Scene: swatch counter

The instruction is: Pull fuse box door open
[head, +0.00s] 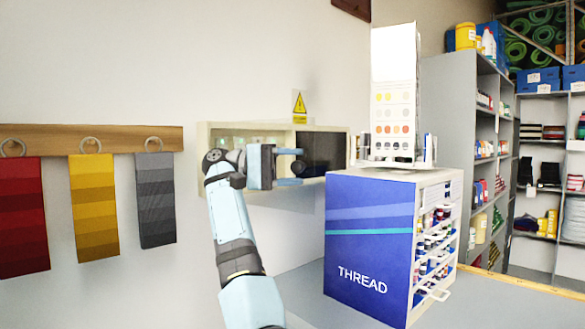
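The fuse box (225,127) is a shallow cream-framed box on the wall, left of the thread cabinet. A greenish row shows in its left part, and a dark panel (325,150) fills its right part. I cannot tell whether its door is fully shut or ajar. My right gripper (292,168) is in front of the box's middle, pointing right, its two light-blue fingers apart. My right arm covers part of the box's left half. My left gripper is out of view.
The blue THREAD cabinet (368,235) stands on the grey counter (310,285) close to the right, with a colour card stand (394,100) on top. A yellow warning sign (299,107) is above the box. Fabric swatches (93,205) hang at left. Shelves (452,90) stand at right.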

